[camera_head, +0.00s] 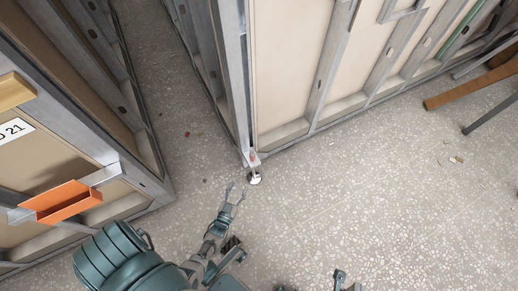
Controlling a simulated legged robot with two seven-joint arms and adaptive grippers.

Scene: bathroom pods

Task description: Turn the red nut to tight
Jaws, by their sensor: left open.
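A pod (320,60) with a metal frame and beige panels rises behind the nut. Another pod at left carries an orange bracket (62,202). A narrow gap separates them. A brown beam (470,88) lies at right. The speckled floor (370,190) is mostly clear, with small debris.

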